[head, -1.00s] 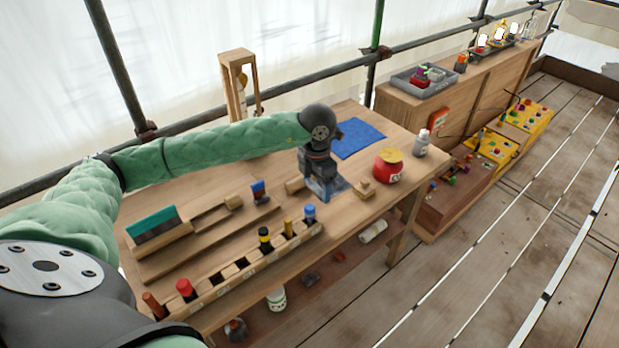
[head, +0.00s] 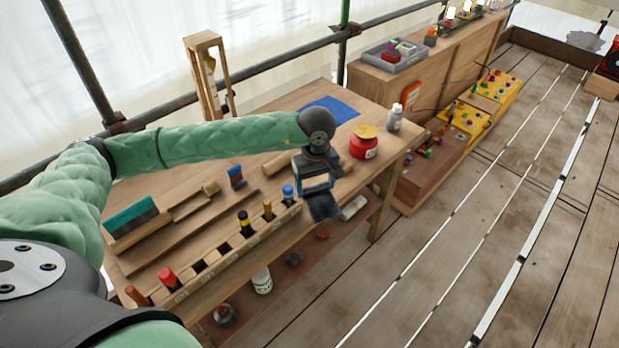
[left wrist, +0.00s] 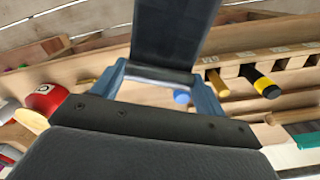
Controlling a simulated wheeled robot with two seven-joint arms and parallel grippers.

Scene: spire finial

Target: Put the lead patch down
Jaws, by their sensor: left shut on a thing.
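The lead patch (head: 322,207) is a dark grey, flat sheet. My left gripper (head: 318,188) is shut on it and holds it by one edge. In the head view the patch hangs tilted at the bench's front edge, and I cannot tell its height exactly. In the left wrist view the patch (left wrist: 172,35) sticks out from between the blue-grey fingers (left wrist: 160,76) and hides part of the bench behind. My right gripper is in neither view.
The wooden bench (head: 165,200) carries a slotted rack (head: 228,258) with several tools along its front. A red pot (head: 364,146), a grey bottle (head: 394,118) and a blue cloth (head: 335,108) stand or lie at its right end. Plank floor (head: 440,270) is open at right.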

